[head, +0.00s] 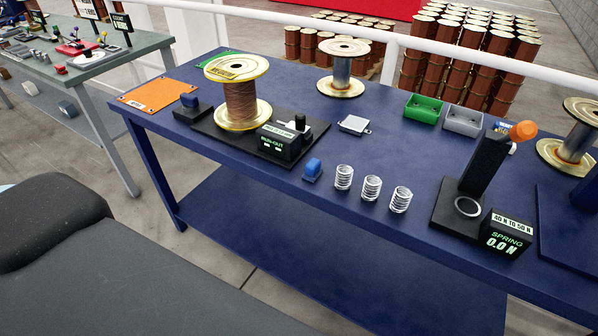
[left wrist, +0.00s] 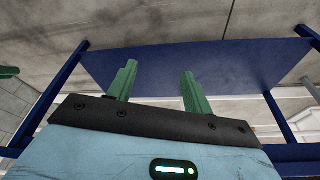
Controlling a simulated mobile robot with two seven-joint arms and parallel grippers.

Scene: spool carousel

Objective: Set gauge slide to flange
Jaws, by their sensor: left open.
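A copper-wound spool (head: 240,97) with pale gold flanges stands upright on a black base plate (head: 214,127). At its right is a run-out gauge box (head: 279,142) with a lit display, too small to read fully. A black knobbed part (head: 300,123), perhaps the gauge slide, stands just behind the box, beside the lower flange (head: 243,116). I cannot tell whether it touches the flange. My left gripper (left wrist: 156,80) shows only in the left wrist view, with its green fingers apart and nothing between them. My right gripper is in neither view.
The blue table (head: 385,142) also holds blue blocks (head: 312,168), several springs (head: 371,187), a spring tester reading 0.0 N (head: 507,233), green (head: 423,108) and grey bins (head: 462,120), and more spools (head: 342,68). The left wrist view shows a blue panel (left wrist: 225,62) beyond the fingers.

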